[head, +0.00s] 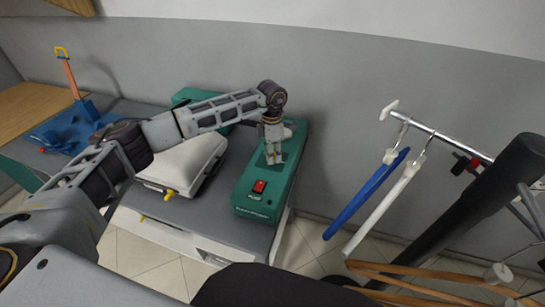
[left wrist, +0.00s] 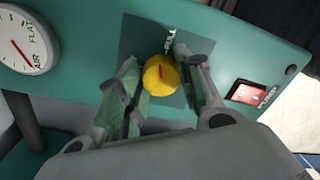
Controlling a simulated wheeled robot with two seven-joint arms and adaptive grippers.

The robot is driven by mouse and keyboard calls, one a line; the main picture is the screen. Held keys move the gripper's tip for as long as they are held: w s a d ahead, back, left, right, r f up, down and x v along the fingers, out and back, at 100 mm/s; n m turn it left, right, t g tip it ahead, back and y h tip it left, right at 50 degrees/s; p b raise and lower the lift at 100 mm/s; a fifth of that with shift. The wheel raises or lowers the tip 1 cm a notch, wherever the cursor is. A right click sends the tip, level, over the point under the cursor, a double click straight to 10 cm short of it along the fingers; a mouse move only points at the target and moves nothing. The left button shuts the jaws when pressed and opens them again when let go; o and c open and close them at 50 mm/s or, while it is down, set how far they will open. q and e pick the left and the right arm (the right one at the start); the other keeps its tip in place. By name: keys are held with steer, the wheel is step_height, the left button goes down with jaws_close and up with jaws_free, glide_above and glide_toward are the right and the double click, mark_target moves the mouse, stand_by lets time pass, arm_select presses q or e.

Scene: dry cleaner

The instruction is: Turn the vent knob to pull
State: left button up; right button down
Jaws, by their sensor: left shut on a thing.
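The vent knob (left wrist: 160,76) is round and yellow with a short red mark on its face. It sits on a dark plate (left wrist: 143,36) on the green machine (left wrist: 75,30). White lettering reading PULL (left wrist: 170,40) is just above it in the left wrist view, and the red mark points roughly up towards it. My left gripper (left wrist: 156,66) is shut on the knob, one finger on each side. In the head view my left gripper (head: 273,152) reaches down onto the green machine (head: 285,178) and hides the knob. My right gripper is not in view.
A red switch (left wrist: 248,93) marked PUMP is right of the knob; a round gauge (left wrist: 25,40) is left. A white padded press (head: 185,162) stands left of the machine. Blue (head: 365,195) and white (head: 384,212) hangers hang from a rail at right.

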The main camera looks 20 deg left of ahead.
arm_select(q)
steer(key=shift+w+m+b, duration=0.1)
steer(key=shift+m+b, duration=0.35)
steer(key=shift+m, duration=0.75)
steer(key=shift+m+b, duration=0.3)
steer(key=shift+b, duration=0.05)
steer(key=shift+m+b, duration=0.3)
steer(key=shift+m, duration=0.4)
steer(key=shift+r, duration=0.1)
steer(key=o, duration=0.9)
steer(key=shift+c, duration=0.2)
steer(key=shift+o, duration=0.9)
steer(key=shift+r, duration=0.55)
step_height(320, 180, up, 11)
steer(key=shift+w+f, duration=0.15)
steer(key=shift+w, duration=0.15)
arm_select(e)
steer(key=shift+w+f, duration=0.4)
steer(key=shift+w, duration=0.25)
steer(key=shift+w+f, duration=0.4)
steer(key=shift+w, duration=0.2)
